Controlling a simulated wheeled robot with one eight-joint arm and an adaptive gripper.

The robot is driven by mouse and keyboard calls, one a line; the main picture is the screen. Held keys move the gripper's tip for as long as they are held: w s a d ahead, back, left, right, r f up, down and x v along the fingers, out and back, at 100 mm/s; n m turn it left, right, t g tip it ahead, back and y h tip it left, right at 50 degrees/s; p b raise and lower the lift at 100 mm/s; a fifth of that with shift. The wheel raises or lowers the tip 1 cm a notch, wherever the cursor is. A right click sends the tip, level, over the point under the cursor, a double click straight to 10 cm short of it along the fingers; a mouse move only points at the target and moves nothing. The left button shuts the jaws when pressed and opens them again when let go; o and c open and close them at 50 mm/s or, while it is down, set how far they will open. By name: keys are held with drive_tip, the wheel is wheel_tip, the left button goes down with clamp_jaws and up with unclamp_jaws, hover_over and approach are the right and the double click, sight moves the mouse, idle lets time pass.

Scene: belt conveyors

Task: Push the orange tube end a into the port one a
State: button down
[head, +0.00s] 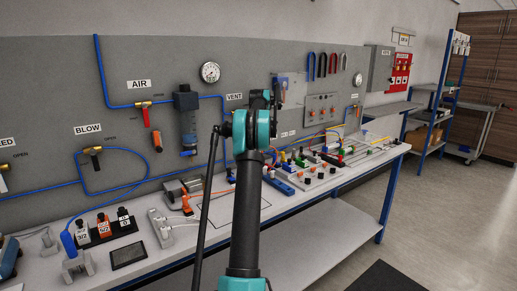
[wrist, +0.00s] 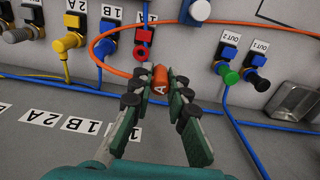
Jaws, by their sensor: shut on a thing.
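The orange tube end a (wrist: 160,76) is a short orange piece marked "A", held between the fingertips of my gripper (wrist: 160,86) in the wrist view. The orange tube (wrist: 101,62) loops away to the left and back. A red fitting (wrist: 141,50) stands just beyond and left of the held end, apart from it. In the head view my arm hides the gripper and the held end.
A blue fitting (wrist: 105,48) under a "1B" tag and a yellow fitting (wrist: 66,43) stand left of the red one. Green (wrist: 228,73) and black (wrist: 252,74) fittings, tagged OUT, stand right, near a metal tray (wrist: 292,103). Blue tubing crosses the bench.

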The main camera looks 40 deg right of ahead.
drive_tip(key=shift+w+d+f, duration=0.2)
drive_tip(key=shift+d, duration=0.65)
drive_tip(key=shift+w+d+f, duration=0.15)
drive_tip(key=shift+d+f, duration=0.05)
drive_tip(key=shift+d, duration=0.6)
drive_tip(key=shift+f, duration=2.2)
drive_tip(key=shift+f, duration=1.2)
idle(1.0)
drive_tip(key=c, duration=1)
unclamp_jaws()
drive_tip(key=shift+r, duration=0.1)
